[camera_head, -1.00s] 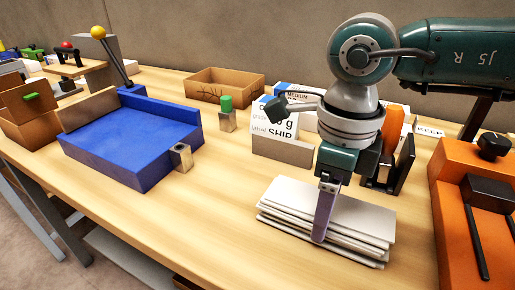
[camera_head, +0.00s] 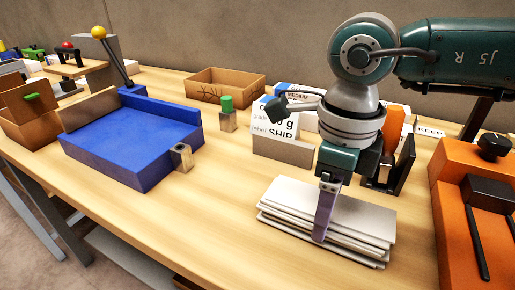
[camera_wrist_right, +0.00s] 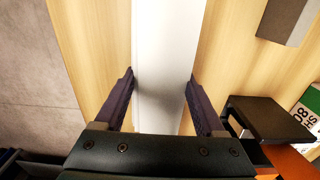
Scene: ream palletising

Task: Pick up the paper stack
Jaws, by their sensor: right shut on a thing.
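The paper stack (camera_head: 290,203) is a pile of several white sheets or reams with uneven edges, lying on the wooden table in the head view. My right gripper (camera_head: 322,222) comes down over its middle, with one purple-grey finger against the near side. In the right wrist view the white stack (camera_wrist_right: 163,60) runs between the two fingers of my right gripper (camera_wrist_right: 162,95), which stand on either side of it. The gripper is shut on the stack, which appears to rest on the table. My left gripper is not in view.
A blue tray (camera_head: 130,140) with a small metal block (camera_head: 181,158) at its corner is at the left. An orange machine (camera_head: 455,190) stands close at the right. A labelled box (camera_head: 275,125) and a cardboard box (camera_head: 225,88) are behind. The table between tray and stack is clear.

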